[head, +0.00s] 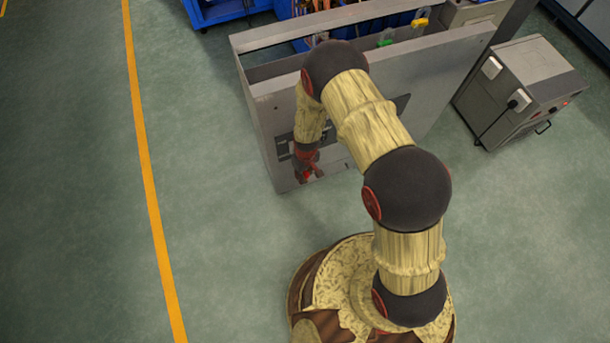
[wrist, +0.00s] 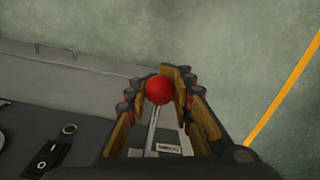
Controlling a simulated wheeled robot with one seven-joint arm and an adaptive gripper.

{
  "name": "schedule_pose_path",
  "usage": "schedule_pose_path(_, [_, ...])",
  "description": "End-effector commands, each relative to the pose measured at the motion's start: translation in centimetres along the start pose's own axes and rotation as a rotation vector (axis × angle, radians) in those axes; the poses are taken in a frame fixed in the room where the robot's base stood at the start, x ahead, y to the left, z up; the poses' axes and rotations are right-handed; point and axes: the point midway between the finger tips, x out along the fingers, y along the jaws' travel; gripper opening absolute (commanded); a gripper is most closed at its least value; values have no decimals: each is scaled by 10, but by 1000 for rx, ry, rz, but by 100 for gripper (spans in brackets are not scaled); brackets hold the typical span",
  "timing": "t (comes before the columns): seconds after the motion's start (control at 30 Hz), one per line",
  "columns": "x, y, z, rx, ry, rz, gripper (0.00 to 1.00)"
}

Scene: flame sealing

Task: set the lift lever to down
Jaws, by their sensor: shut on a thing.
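The lift lever has a round red knob (wrist: 159,91), which sits between the fingertips of my gripper (wrist: 157,80) in the wrist view. My gripper is shut on this knob. A thin pale shaft or slot runs below the knob towards a small white label (wrist: 168,149). The label's lettering is too small to read surely. In the head view my gripper (head: 306,163) is at the left part of the grey machine's front face. The lever there is too small to make out apart from the gripper, and its exact setting cannot be told.
The grey machine (head: 262,105) stands ahead of me. Its dark control panel (wrist: 85,140) has a black rocker switch (wrist: 47,158) and a round green-ringed button (wrist: 69,129). A grey cabinet (head: 520,85) stands at right. The floor left of the machine is clear.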

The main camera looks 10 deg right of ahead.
Motion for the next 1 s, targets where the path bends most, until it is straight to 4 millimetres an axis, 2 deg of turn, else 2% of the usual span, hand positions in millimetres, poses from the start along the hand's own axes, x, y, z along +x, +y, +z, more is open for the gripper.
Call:
schedule_pose_path(0.03, [-3, 3, -7, 1, 13, 4, 0])
schedule_pose_path(0.73, [-5, 4, -11, 1, 21, 7, 0])
schedule_pose_path(0.77, [-5, 4, -11, 1, 22, 7, 19])
schedule_pose_path(1.0, [-4, 3, -8, 1, 15, 5, 33])
